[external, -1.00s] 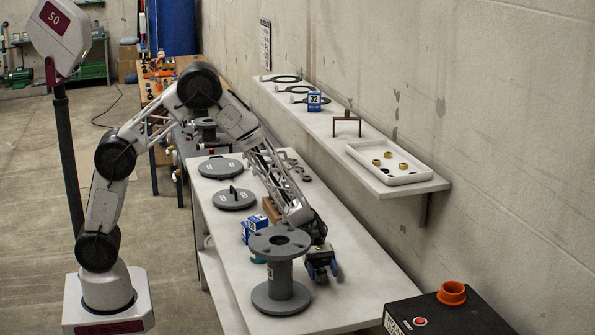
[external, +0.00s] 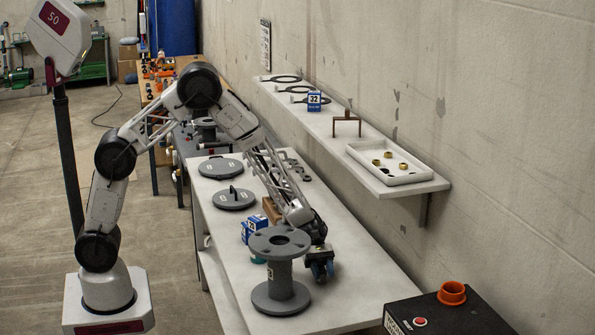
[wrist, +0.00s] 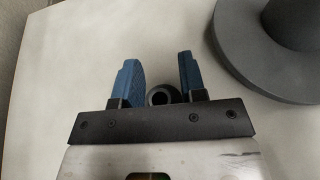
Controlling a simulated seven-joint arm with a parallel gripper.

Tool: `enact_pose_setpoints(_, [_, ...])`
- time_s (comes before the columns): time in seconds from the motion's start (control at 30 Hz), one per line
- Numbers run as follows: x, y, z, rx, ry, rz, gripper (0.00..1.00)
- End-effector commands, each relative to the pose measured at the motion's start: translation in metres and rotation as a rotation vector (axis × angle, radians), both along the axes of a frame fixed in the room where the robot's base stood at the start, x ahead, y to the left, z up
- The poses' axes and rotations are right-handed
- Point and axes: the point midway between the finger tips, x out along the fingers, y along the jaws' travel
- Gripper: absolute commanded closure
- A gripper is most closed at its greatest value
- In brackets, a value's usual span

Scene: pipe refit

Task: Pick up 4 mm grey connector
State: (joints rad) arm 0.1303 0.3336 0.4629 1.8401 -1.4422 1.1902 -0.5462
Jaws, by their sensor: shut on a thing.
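My gripper (external: 322,272) is low over the near end of the white table, just right of the grey flanged spool. In the wrist view, the blue fingers of my gripper (wrist: 160,66) stand on both sides of a dark grey, round, hollow connector (wrist: 161,96), and they are shut on it. Only its ring-like end shows, near the base of the fingers. Its size marking cannot be read. In the external view the connector is hidden by the fingers.
The grey flanged spool (external: 280,271) stands close to the left of my gripper. Blue boxes (external: 254,226) are behind it. Two grey discs (external: 220,167) lie farther back. A wall shelf (external: 400,186) holds a white tray (external: 365,165). The table's right front is clear.

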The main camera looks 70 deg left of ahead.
Motion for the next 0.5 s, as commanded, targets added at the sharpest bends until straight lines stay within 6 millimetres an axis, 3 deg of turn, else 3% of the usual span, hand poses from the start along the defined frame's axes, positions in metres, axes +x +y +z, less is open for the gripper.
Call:
enact_pose_setpoints(0.27, [0.0,0.0,0.014,0.0,-0.003,-0.001,0.85])
enact_pose_setpoints(0.5, [0.0,0.0,0.045,-0.001,-0.003,0.0,0.85])
